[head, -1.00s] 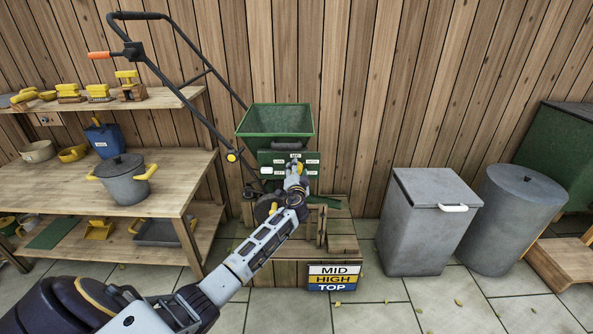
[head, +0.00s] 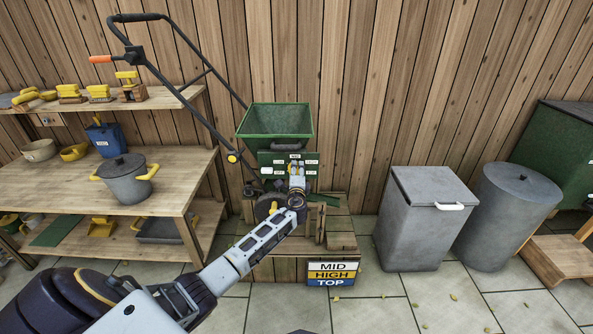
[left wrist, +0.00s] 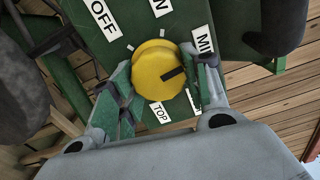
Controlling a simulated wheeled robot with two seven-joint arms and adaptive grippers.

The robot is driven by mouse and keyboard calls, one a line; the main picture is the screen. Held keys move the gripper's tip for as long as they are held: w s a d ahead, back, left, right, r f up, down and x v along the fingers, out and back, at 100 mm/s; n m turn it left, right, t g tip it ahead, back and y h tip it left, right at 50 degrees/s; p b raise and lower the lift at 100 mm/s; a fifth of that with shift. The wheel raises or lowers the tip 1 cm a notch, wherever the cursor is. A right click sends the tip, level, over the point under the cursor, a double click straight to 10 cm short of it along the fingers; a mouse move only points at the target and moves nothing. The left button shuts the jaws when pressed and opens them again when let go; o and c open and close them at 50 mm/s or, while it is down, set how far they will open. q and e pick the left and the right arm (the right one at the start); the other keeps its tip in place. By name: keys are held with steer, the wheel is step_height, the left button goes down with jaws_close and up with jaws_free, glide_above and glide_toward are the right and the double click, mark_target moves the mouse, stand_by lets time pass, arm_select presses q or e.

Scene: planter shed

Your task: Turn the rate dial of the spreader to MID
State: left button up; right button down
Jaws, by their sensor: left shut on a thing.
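The green spreader (head: 275,121) stands against the wooden wall with its label panel facing me. My left gripper (head: 296,168) is at that panel and largely covers the dial in the head view. In the left wrist view, the round yellow rate dial (left wrist: 155,66) sits between the fingers of my left gripper (left wrist: 163,82), which is shut on it. The dial's black pointer mark (left wrist: 173,75) points right, between the MID label (left wrist: 203,42) and a label mostly hidden behind the right finger. OFF (left wrist: 100,17) is at upper left and TOP (left wrist: 159,112) below. My right gripper is out of view.
The spreader rests on a wooden platform with a MID, HIGH, TOP sign (head: 331,274) at its front. A shelf (head: 150,195) with a grey pot (head: 127,182) stands left. A grey lidded bin (head: 425,225) stands right, with clear floor in front.

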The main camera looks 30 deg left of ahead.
arm_select(q)
steer(key=shift+f+m, duration=0.15)
steer(key=shift+m, duration=0.65)
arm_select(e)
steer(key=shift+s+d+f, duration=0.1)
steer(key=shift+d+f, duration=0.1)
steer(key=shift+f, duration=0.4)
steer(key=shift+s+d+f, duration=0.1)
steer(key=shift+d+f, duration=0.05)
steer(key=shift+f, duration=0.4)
arm_select(q)
steer(key=o, duration=1)
steer(key=shift+s+d, duration=0.1)
steer(key=shift+s, duration=0.05)
steer(key=shift+v, duration=5.85)
